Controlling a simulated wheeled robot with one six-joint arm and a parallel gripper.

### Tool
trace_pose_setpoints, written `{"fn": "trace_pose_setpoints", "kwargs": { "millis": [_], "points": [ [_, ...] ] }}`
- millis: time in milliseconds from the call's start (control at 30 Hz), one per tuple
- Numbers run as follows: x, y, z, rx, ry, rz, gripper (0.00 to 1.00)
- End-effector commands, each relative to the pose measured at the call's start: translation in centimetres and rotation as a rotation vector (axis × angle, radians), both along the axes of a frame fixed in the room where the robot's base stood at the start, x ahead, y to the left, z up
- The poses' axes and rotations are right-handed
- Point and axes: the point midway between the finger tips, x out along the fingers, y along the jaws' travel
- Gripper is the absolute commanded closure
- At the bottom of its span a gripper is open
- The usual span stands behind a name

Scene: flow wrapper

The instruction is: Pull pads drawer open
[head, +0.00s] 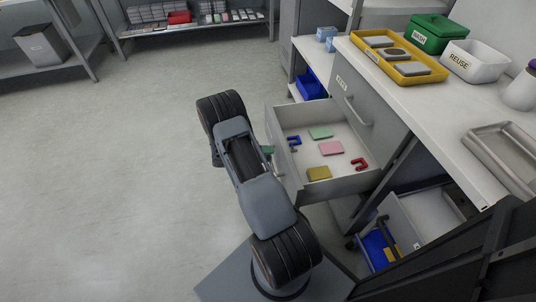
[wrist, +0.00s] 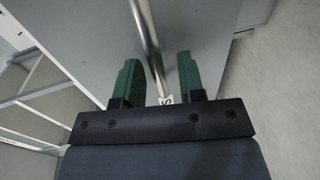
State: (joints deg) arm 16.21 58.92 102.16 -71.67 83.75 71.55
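The drawer (head: 345,184) is pulled well out of the grey cabinet. Green, pink and yellow pads (head: 331,148) lie flat inside it, with a blue and a red U-shaped piece. My gripper (head: 267,150) is at the outside of the drawer's front, mostly hidden by my arm in the head view. In the wrist view my gripper (wrist: 160,76) has its two green fingers apart, one on each side of the metal bar handle (wrist: 147,35). Gaps show between bar and fingers. A label (wrist: 166,100) ending in "S" shows partly behind the handle.
The worktop holds a yellow tray (head: 367,52), a green box (head: 438,37) and a white REUSE bin (head: 474,65). The floor to the left is clear.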

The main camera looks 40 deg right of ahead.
Motion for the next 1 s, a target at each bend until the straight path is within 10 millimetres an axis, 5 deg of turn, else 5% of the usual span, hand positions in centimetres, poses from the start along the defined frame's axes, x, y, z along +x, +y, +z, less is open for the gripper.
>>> {"fn": "trace_pose_setpoints", "kwargs": {
  "millis": [600,1000],
  "points": [
    [5.6,9.2,2.3,0.000,0.000,0.002,0.64],
    [6.9,11.2,2.7,0.001,0.001,0.000,0.64]
  ]
}}
